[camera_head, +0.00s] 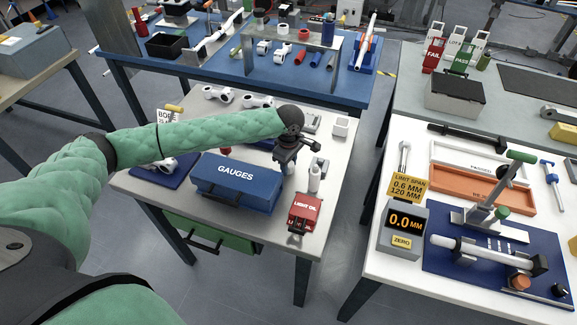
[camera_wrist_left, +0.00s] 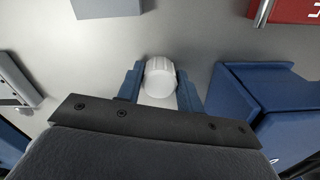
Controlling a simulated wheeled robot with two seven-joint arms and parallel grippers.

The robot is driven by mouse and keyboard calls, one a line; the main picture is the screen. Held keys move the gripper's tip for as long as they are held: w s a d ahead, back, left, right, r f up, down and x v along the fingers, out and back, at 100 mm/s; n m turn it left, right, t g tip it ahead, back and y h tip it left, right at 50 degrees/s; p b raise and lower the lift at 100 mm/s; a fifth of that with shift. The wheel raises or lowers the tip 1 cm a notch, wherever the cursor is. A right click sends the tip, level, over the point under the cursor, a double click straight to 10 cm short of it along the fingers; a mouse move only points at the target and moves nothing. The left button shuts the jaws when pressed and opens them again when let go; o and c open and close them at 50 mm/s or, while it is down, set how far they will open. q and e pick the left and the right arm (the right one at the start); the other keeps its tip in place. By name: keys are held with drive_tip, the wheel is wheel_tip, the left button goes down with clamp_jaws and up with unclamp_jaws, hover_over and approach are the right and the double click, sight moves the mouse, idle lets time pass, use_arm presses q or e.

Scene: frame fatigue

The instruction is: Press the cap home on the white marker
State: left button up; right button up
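In the left wrist view, a white ribbed cap (camera_wrist_left: 160,80) sits between the two blue fingertips of my left gripper (camera_wrist_left: 160,84). Both fingers appear to touch its sides, and its flat round end faces the camera. What lies under the cap is hidden. In the head view, my left gripper (camera_head: 291,162) is over the pale table, beside the blue gauges case; its own dark body hides its fingertips. My right gripper is not in view.
The blue gauges case (camera_head: 237,183) stands left of the gripper, and a red light oil box (camera_head: 305,212) stands nearer the front edge. A white block (camera_head: 341,127) lies behind. A right-hand table (camera_head: 400,145) holds a gauge display (camera_head: 404,227). The aisle between tables is clear.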

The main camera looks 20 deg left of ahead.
use_arm(q)
drive_tip(key=c, duration=0.4)
drive_tip(key=shift+c, duration=0.2)
drive_tip(key=shift+r, duration=0.1)
drive_tip(key=shift+r, duration=0.35)
wheel_tip(320, 180, up, 8)
drive_tip(key=b, duration=0.2)
drive_tip(key=shift+b, duration=0.4)
drive_tip(key=shift+r, duration=0.6)
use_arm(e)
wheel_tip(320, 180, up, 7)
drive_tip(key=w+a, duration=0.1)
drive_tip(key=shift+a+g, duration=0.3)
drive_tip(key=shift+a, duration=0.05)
